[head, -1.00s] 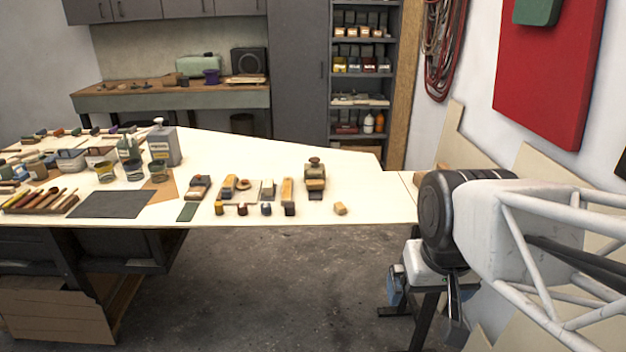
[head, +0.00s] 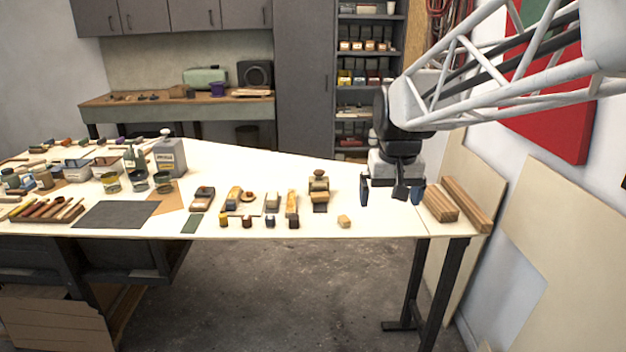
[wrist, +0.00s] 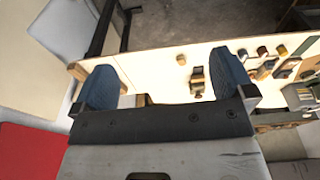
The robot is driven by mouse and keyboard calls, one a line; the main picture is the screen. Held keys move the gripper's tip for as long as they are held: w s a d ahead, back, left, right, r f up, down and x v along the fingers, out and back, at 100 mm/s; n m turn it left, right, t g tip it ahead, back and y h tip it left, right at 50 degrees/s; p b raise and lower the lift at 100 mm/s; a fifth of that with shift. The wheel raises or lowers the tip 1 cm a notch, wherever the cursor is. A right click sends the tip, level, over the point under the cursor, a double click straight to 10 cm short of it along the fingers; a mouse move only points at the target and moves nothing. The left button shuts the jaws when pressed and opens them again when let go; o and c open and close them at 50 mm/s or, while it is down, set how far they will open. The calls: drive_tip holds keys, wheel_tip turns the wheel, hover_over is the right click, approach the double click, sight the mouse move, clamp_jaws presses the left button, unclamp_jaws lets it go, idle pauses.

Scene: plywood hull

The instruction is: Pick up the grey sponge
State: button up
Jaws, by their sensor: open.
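My gripper (head: 391,192) hangs over the right end of the white table, fingers pointing down. Its two blue-padded fingers are wide apart with nothing between them; they also show in the wrist view (wrist: 165,85). I cannot pick out the grey sponge with certainty. A small greyish block (head: 273,202) stands among the small tools at the table's middle, left of my gripper and well apart from it. It is too small to tell whether it is the sponge.
A small tan block (head: 344,221) lies near the front edge. A brown-topped plane-like tool (head: 319,190) stands behind it. Wooden beams (head: 440,204) lie at the right end. Bottles, cans (head: 162,182) and brushes crowd the left. The table's back right is clear.

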drive_tip(key=w+a+f, duration=0.1)
drive_tip(key=w+a, duration=0.2)
drive_tip(key=w, duration=1.2)
drive_tip(key=n+g, duration=0.1)
drive_tip(key=g, duration=0.1)
hover_over(320, 194)
drive_tip(key=f, duration=1.8)
drive_tip(key=shift+s+d+f, duration=0.15)
drive_tip(key=shift+s, duration=0.1)
drive_tip(key=shift+w+f, duration=0.25)
drive_tip(key=shift+f, duration=1.3)
drive_tip(key=shift+f, duration=2.6)
